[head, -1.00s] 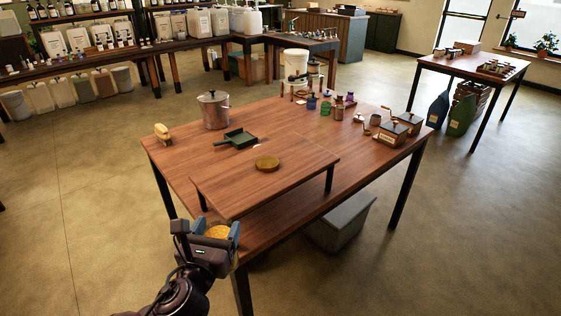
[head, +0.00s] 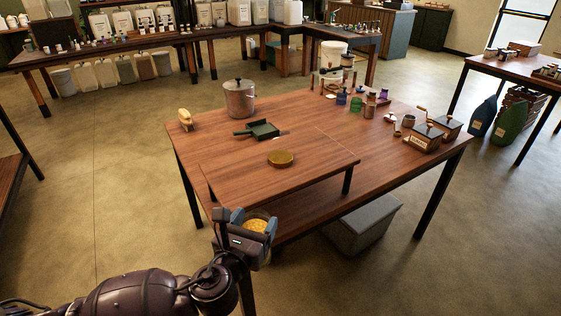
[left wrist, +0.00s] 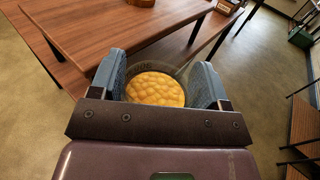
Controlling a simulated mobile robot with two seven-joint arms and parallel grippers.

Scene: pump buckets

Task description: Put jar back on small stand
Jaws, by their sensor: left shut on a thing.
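My left gripper (head: 247,222) is at the near edge of the table, in front of the small stand. It is shut on a clear glass jar with yellow-orange contents (head: 256,225). In the left wrist view the jar (left wrist: 155,89) sits between the two blue fingers, open-topped, its contents facing the camera. The small stand (head: 310,158), a low wooden platform with dark legs, is on the table beyond the gripper. A round brass-coloured lid (head: 281,158) lies on it. My right gripper is out of view.
The wooden table (head: 330,115) also holds a metal pot (head: 239,98), a green dustpan (head: 258,130), a brush (head: 186,120), small coloured jars and wooden grinder boxes (head: 424,137). A grey bin (head: 362,226) stands under it. The stand top around the lid is clear.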

